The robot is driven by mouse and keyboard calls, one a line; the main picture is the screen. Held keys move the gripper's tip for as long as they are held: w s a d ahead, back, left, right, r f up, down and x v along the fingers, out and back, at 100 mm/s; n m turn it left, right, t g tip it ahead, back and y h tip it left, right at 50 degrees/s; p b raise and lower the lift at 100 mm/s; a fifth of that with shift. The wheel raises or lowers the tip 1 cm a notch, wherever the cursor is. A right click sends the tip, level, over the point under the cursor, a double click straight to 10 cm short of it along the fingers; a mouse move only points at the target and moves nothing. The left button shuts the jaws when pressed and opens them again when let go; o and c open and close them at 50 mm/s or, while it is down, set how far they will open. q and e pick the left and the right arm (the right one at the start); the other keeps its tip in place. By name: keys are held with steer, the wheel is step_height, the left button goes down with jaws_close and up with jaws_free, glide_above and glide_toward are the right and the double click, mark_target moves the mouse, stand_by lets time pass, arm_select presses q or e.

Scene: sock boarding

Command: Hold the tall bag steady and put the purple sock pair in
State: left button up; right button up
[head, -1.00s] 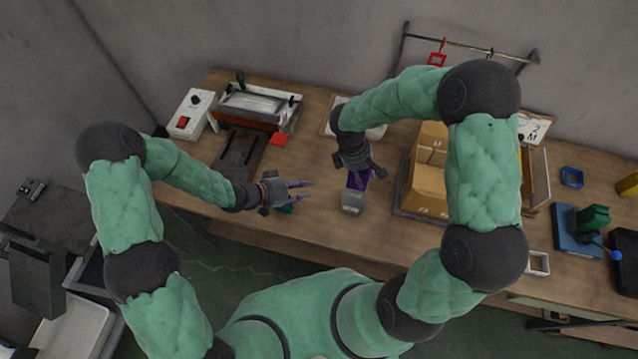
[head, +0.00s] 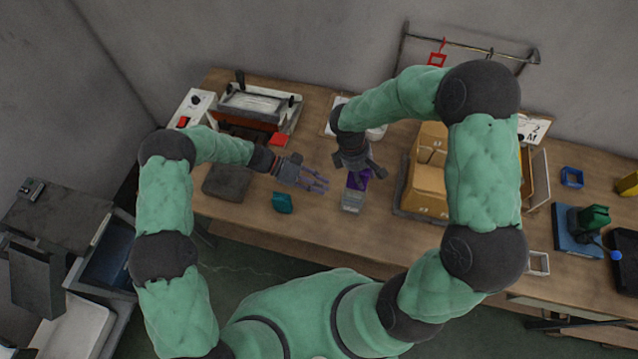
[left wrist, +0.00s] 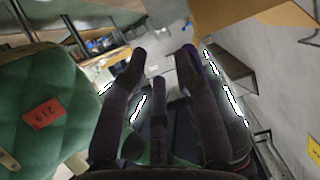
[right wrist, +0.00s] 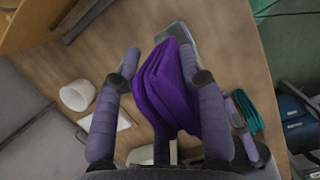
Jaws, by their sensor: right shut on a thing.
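The purple sock pair (head: 358,181) is held in my right gripper (head: 362,175), just above the tall bag. In the right wrist view the folded purple socks (right wrist: 165,90) sit between the fingers. The tall bag (head: 352,202), pale grey and see-through, stands on the table below them. I cannot tell whether the socks reach inside its mouth. In the right wrist view a grey part of the bag (right wrist: 178,33) shows beyond the socks. My left gripper (head: 324,184) is open and empty, a little left of the bag and apart from it. Its spread fingers (left wrist: 163,56) also show in the left wrist view.
A teal folded item (head: 282,202) lies left of the bag. A dark flat block (head: 227,182) and a press machine (head: 255,104) are further left. Cardboard boxes (head: 428,190) stand close on the right. The table (head: 315,228) is bare in front of the bag.

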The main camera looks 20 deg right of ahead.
mark_target(353, 200)
arm_select(q)
steer(key=x, duration=1.1)
steer(key=shift+s+d+f, duration=0.2)
steer(key=shift+d+f, duration=0.05)
jaws_close()
arm_select(e)
steer(key=shift+w, duration=0.1)
stand_by(1.2)
steer(key=shift+x, duration=0.9)
arm_select(q)
steer(key=shift+o, duration=0.3)
jaws_free()
arm_select(e)
steer(key=shift+w+a, duration=0.15)
